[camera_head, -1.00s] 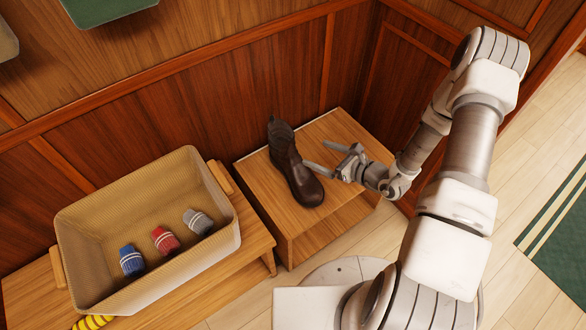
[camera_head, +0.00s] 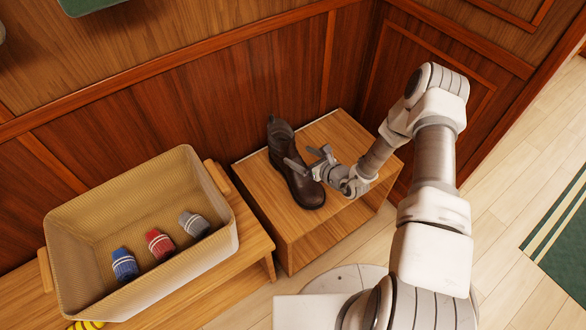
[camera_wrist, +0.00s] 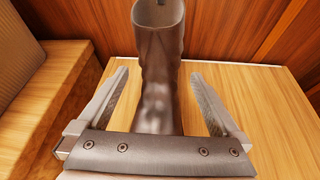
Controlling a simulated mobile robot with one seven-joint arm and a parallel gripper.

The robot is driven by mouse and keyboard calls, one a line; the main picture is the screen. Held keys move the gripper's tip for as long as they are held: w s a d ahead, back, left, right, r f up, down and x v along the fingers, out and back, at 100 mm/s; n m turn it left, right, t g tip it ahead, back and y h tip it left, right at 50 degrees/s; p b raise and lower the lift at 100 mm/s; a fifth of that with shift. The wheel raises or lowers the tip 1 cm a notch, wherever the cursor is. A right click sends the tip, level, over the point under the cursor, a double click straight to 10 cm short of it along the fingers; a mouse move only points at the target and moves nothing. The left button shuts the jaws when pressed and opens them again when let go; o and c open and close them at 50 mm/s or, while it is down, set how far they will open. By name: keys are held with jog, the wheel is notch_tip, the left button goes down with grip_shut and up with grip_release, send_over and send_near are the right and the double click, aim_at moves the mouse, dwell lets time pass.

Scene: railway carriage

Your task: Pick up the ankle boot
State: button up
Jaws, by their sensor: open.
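The dark brown ankle boot (camera_head: 281,140) stands upright on a small wooden cabinet (camera_head: 341,131) in the corner, its toe toward the camera. In the wrist view the boot (camera_wrist: 159,55) rises between the two fingers, its open top at the upper edge. My gripper (camera_head: 308,160) is open at the boot's right side in the head view. In the wrist view my gripper (camera_wrist: 160,85) has one finger on each side of the boot, with visible gaps. The lower part of the boot is hidden behind the gripper's palm there.
A woven basket (camera_head: 75,228) holding blue, red and grey rolled knit items (camera_head: 160,243) sits on a wooden bench (camera_head: 257,243) to the left. A panelled wall (camera_head: 200,90) stands close behind the boot. The cabinet top right of the boot is clear.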

aim_at(294, 152)
jog(key=shift+b+x, duration=0.9)
jog(key=shift+x, duration=1.8)
jog(key=shift+a+r, duration=0.1)
jog(key=shift+r, duration=0.1)
jog(key=shift+c, duration=0.3)
grip_shut()
